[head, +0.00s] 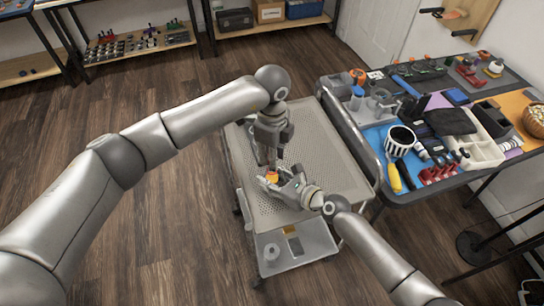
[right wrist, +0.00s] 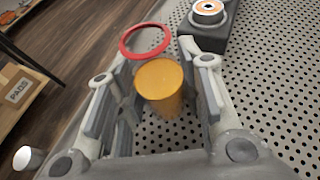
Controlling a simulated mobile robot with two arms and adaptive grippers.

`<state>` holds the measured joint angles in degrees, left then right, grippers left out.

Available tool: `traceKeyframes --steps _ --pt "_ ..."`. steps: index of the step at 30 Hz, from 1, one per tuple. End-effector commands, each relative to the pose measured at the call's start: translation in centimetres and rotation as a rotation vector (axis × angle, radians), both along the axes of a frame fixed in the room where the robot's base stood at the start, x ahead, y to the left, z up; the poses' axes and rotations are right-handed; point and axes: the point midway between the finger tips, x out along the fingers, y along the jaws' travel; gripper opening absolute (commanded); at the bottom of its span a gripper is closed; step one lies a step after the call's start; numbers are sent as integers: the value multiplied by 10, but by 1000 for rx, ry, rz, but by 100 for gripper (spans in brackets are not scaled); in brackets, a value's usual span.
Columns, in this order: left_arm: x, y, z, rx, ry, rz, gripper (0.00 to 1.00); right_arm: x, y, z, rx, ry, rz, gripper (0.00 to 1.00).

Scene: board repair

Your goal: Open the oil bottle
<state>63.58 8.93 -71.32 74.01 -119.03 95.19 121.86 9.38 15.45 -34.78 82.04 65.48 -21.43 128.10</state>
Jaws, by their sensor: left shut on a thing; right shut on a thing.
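The oil bottle shows as a yellow-orange cylinder (right wrist: 162,88) between the fingers of my right gripper (right wrist: 152,75) in the right wrist view. In the head view the small orange bottle (head: 272,176) is over the trolley, below my left gripper. My right gripper (head: 277,182) is shut on the bottle from the right. My left gripper (head: 271,162) points down from above and is shut, its fingertips at the bottle's top. What exactly it grips is too small to tell. A red ring (right wrist: 146,40) shows just beyond the bottle in the right wrist view.
The perforated trolley top (head: 325,150) is mostly clear around my grippers. A dark block with a white-and-orange disc (right wrist: 207,10) is close beyond the right fingers. A crowded tool table (head: 383,203) stands to the right. Shelves (head: 140,42) are at the back.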

Motion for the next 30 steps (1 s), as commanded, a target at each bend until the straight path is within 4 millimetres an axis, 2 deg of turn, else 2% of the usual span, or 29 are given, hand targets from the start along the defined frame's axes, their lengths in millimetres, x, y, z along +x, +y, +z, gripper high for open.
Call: traceKeyframes --steps 4,11,12,18,30 --pt "1 0 20 -1 -3 0 0 0 0 0 -1 1 0 0" --pt "0 0 23 0 0 1 0 0 0 0 -1 1 0 0" --pt "0 0 23 0 0 1 0 0 0 0 -1 1 0 36" --pt "0 0 23 0 0 1 0 0 0 0 -1 1 0 60" --pt "0 0 23 0 0 1 0 -3 -3 1 -1 1 0 60"
